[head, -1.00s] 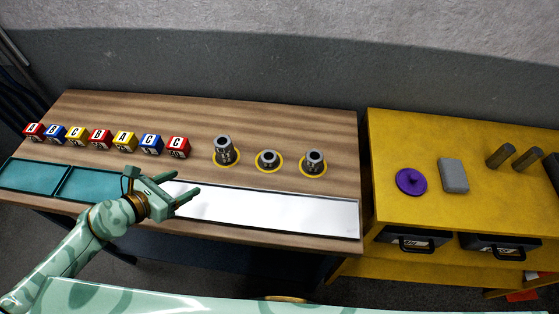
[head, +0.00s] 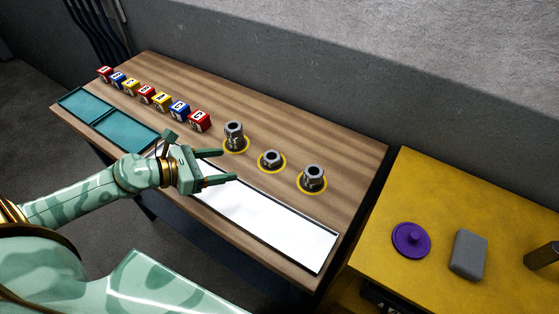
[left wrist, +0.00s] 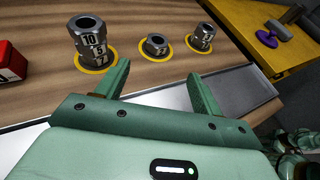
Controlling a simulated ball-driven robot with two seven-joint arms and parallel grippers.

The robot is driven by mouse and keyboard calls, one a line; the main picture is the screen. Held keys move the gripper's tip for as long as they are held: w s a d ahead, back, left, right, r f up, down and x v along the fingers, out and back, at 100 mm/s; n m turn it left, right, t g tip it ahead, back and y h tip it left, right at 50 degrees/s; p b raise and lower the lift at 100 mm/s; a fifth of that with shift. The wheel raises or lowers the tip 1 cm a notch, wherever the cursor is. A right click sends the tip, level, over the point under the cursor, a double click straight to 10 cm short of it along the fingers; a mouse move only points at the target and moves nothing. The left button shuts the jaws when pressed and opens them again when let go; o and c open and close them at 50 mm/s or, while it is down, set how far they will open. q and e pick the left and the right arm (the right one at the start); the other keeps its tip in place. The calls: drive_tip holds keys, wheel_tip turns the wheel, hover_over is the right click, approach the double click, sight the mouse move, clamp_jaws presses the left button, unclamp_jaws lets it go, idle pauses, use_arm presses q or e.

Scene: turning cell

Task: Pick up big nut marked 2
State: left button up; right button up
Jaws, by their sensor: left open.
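Three grey metal hex nut pieces stand on yellow rings on the wooden table. I cannot tell which carries the 2. My left gripper (head: 230,166) is open and empty over the pale tray, in front of the nuts, apart from them.
The pale tray (head: 285,232) and teal trays (head: 128,134) line the table's front edge. Several lettered cubes (head: 162,102) stand in a row left of the nuts. A yellow table (head: 400,188) at right holds a purple knobbed disc (head: 411,240) and a grey block (head: 469,254).

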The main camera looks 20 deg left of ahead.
use_arm(q)
drive_tip(key=x, duration=0.2)
drive_tip(key=shift+w+f, duration=0.1)
drive_tip(key=shift+w, duration=0.3)
approach(274, 155)
drive_tip(key=x, duration=0.4)
drive_tip(key=shift+d+f+p, duration=0.15)
drive_tip(key=shift+f+p, duration=0.15)
drive_tip(key=shift+f, duration=0.1)
drive_tip(key=x, duration=0.5)
drive_tip(key=shift+w+b, duration=0.25)
drive_tip(key=shift+b, duration=0.05)
drive_tip(key=shift+r, duration=0.1)
use_arm(e)
drive_tip(key=shift+a, duration=0.25)
use_arm(q)
drive_tip(key=shift+s, duration=0.1)
drive_tip(key=shift+c, duration=0.4)
drive_tip(key=c, duration=1.1)
drive_tip(key=shift+r, duration=0.15)
use_arm(e)
drive_tip(key=shift+r, duration=0.1)
